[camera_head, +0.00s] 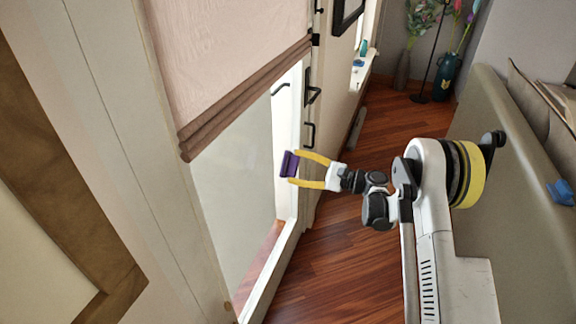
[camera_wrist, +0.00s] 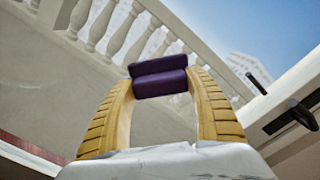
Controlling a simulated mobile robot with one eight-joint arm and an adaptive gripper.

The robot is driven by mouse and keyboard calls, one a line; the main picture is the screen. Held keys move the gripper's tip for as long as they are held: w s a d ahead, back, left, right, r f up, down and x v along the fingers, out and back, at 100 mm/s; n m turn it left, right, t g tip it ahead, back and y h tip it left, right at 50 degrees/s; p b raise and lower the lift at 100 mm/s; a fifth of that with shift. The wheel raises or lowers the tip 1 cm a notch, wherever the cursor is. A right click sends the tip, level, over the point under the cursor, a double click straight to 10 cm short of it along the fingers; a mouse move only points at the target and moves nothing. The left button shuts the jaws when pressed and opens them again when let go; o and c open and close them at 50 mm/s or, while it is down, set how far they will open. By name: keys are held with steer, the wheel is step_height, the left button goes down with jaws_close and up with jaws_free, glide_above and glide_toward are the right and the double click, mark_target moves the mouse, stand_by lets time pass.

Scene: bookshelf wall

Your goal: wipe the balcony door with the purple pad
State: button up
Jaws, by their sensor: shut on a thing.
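The purple pad (camera_head: 289,164) is between the yellow fingers of my gripper (camera_head: 296,168), which is shut on it. In the wrist view the purple pad (camera_wrist: 159,77) spans the two fingertips of my gripper (camera_wrist: 160,88), with the balcony railing behind it. The balcony door (camera_head: 232,190) is a tall glass door with a pale frame and a pink shade over its upper part. The pad is at the handle side of the glass in the head view. I cannot tell whether it touches the glass.
Dark door handles (camera_head: 309,133) are just above the gripper, and one handle (camera_wrist: 290,118) shows at right in the wrist view. A grey-green sofa (camera_head: 505,150) stands at right. Vases (camera_head: 446,78) stand at the back. The wooden floor (camera_head: 340,250) between is clear.

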steer(key=shift+v, duration=1.55)
